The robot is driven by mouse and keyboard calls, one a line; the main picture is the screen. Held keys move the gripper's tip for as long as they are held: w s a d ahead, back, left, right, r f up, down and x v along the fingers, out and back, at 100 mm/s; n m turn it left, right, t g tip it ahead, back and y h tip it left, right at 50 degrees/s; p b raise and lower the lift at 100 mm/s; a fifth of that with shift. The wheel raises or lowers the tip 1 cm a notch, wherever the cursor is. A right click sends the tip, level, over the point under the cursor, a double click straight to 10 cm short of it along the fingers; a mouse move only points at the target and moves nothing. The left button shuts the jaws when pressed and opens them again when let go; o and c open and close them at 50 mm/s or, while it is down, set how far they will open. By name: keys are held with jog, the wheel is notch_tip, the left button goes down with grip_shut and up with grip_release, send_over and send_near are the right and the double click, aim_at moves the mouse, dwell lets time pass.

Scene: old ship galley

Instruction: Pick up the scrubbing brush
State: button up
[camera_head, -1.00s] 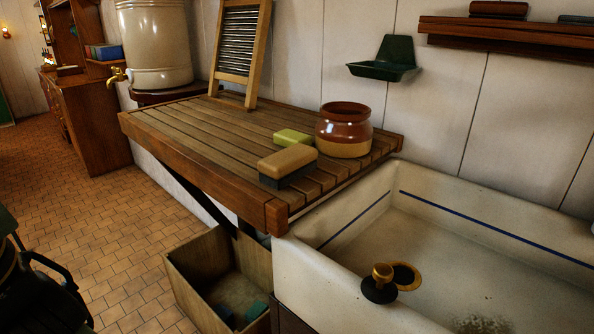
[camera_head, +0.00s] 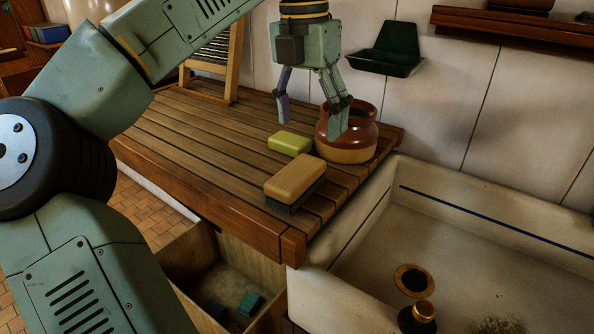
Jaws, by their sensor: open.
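The scrubbing brush (camera_head: 295,178) has a tan wooden block on top and dark bristles beneath. It lies bristles down near the front right corner of the slatted wooden drainboard (camera_head: 190,145). My gripper (camera_head: 310,128) points down above the drainboard with its fingers spread and nothing between them. In the picture it is above the brush, apart from it. Its right finger overlaps the brown and cream jar (camera_head: 362,145); I cannot tell whether they touch.
A yellow-green soap bar (camera_head: 290,142) lies just behind the brush, beside the jar. A washboard (camera_head: 212,60) leans on the wall. A white sink (camera_head: 470,240) with a loose plug (camera_head: 418,316) is at the right. A wooden bin (camera_head: 190,254) stands below the drainboard.

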jog(key=shift+a+f+n+y+b, duration=0.15)
jog(key=shift+a+y+b, duration=0.1)
jog(key=shift+a, duration=0.2)
jog(key=shift+a+f+n+y+b, duration=0.1)
jog(key=shift+a+n+y+b, duration=0.1)
jog(key=shift+a, duration=0.2)
jog(key=b, duration=0.3)
send_over(297, 171)
notch_tip(297, 171, down, 4)
jog(key=shift+d+f, duration=0.1)
jog(key=shift+f, duration=0.15)
jog(key=shift+f+p, duration=0.6)
jog(key=shift+f, duration=2.2)
jog(key=shift+c, duration=0.4)
jog(key=c, duration=1.3)
jog(key=shift+r, duration=0.1)
